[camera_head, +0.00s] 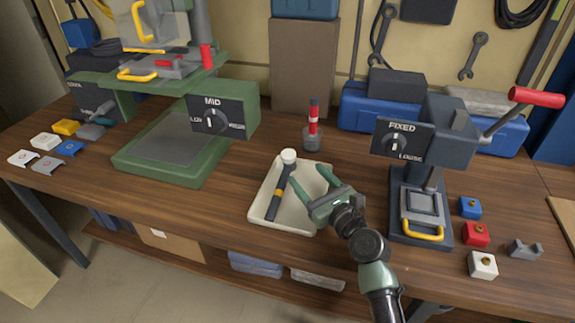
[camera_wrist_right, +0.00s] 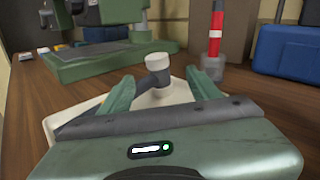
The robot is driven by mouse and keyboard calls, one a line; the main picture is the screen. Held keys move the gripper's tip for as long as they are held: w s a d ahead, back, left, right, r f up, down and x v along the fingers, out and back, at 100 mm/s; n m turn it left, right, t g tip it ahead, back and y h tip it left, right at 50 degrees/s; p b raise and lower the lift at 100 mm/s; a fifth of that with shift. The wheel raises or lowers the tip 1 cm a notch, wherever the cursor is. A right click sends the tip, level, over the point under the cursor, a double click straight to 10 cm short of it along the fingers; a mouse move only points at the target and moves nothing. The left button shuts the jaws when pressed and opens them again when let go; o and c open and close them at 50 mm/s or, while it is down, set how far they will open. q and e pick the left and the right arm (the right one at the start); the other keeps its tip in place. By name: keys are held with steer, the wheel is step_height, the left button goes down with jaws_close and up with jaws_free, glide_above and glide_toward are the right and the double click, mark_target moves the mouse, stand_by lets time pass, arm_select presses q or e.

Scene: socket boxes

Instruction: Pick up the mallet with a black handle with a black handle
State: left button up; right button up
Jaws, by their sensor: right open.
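The mallet (camera_head: 279,191) lies in a shallow cream tray (camera_head: 259,205) on the wooden bench. It has a black handle with a yellow band and a white head at the far end. My right gripper (camera_head: 308,183) is open and empty, over the right part of the tray, with its fingers pointing toward the mallet's head side. In the right wrist view the white mallet head (camera_wrist_right: 158,65) shows between and beyond the two open fingers (camera_wrist_right: 160,88). Part of the handle is hidden there by the gripper body. My left gripper is not in view.
A green machine marked MID (camera_head: 165,150) stands to the left. A grey press marked FIXED (camera_head: 440,150) stands to the right. A red-and-black tool in a grey holder (camera_head: 312,138) is behind the tray. Small coloured blocks (camera_head: 475,234) sit at the right.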

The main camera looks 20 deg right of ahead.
mark_target(293, 160)
steer(key=w, duration=0.2)
steer(key=w+a, duration=0.1)
steer(key=w, duration=0.1)
steer(key=shift+a+r, duration=0.1)
steer(key=shift+r, duration=0.1)
steer(key=shift+w+f, duration=0.1)
steer(key=shift+w, duration=0.2)
steer(key=shift+w+a, duration=0.2)
steer(key=shift+w, duration=0.7)
steer(key=shift+w+a, duration=0.15)
steer(key=shift+w, duration=0.75)
steer(key=shift+w+a, duration=0.2)
steer(key=shift+w, duration=0.7)
steer(key=shift+c, duration=0.9)
jaws_close()
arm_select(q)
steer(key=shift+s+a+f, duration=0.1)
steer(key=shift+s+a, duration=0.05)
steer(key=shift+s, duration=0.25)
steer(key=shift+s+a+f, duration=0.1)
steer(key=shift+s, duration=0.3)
